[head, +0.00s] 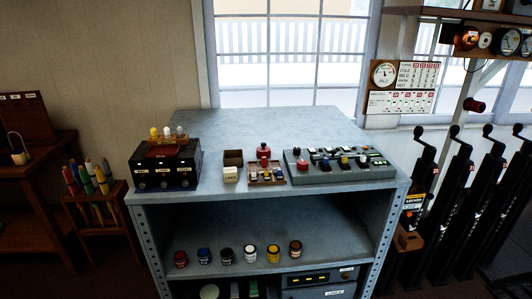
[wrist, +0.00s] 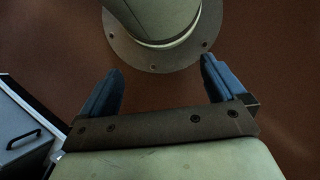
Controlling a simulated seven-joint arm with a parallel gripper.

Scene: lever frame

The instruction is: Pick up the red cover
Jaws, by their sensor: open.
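Several red things show in the head view, and I cannot tell for certain which is the red cover. A red domed piece (head: 264,151) stands on the grey bench top, at the back of a small wooden tray. A smaller red piece (head: 303,165) sits at the left end of the grey switch panel (head: 345,174). My gripper (wrist: 161,68) shows only in the wrist view. Its two blue fingers are wide apart with nothing between them. It is over brown floor, and no red piece shows there.
On the bench top (head: 300,121), a black box (head: 165,168) stands left and a small wooden tray (head: 267,177) in the middle. A brown open box (head: 233,158) and white block (head: 230,174) are beside the tray. Several jars line the shelf below. Black levers (head: 455,185) stand right.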

